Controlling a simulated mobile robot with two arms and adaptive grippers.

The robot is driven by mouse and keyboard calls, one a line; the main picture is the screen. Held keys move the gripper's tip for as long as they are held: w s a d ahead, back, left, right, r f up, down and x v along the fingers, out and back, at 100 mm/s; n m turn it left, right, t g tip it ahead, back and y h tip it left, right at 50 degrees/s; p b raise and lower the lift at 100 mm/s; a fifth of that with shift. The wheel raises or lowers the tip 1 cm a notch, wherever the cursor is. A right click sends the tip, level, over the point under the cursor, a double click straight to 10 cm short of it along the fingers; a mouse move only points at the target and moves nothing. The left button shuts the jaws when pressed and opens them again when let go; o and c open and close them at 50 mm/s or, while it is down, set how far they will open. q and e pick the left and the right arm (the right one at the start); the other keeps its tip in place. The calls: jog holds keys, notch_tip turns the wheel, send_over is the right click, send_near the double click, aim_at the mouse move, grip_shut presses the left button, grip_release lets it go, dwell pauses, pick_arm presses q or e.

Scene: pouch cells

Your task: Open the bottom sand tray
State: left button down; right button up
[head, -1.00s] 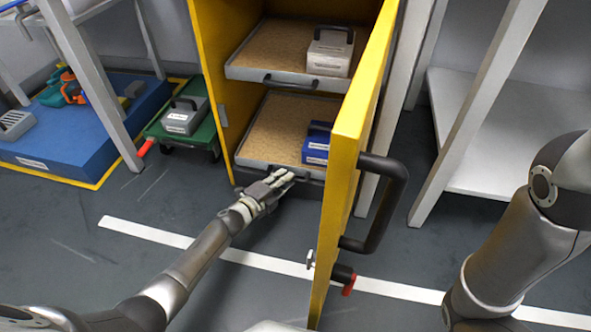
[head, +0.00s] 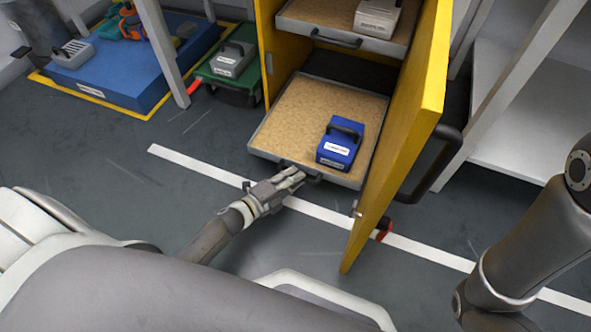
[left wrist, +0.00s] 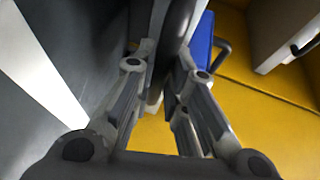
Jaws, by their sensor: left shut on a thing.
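The bottom sand tray (head: 290,115) is slid well out of the yellow cabinet in the head view. It is a shallow grey tray filled with tan sand. A blue pouch cell case (head: 341,143) with a dark handle and white label sits on its right part. My left gripper (head: 300,177) is at the tray's front edge, shut on the dark tray handle (head: 314,180). In the left wrist view my fingers (left wrist: 160,85) are around a dark bar, with part of the blue case (left wrist: 202,42) beyond. My right gripper is out of view; only my right arm shows.
The upper sand tray (head: 300,27) carries a pale case (head: 376,17). The open yellow door (head: 405,140) stands right of the bottom tray. A green cart (head: 212,73) and a blue platform (head: 125,88) are at left. The floor before the tray is clear.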

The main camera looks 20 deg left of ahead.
pick_arm(q)
jog(key=shift+s, duration=0.2)
jog(key=c, duration=1.7)
grip_release()
jog(key=v, duration=1.2)
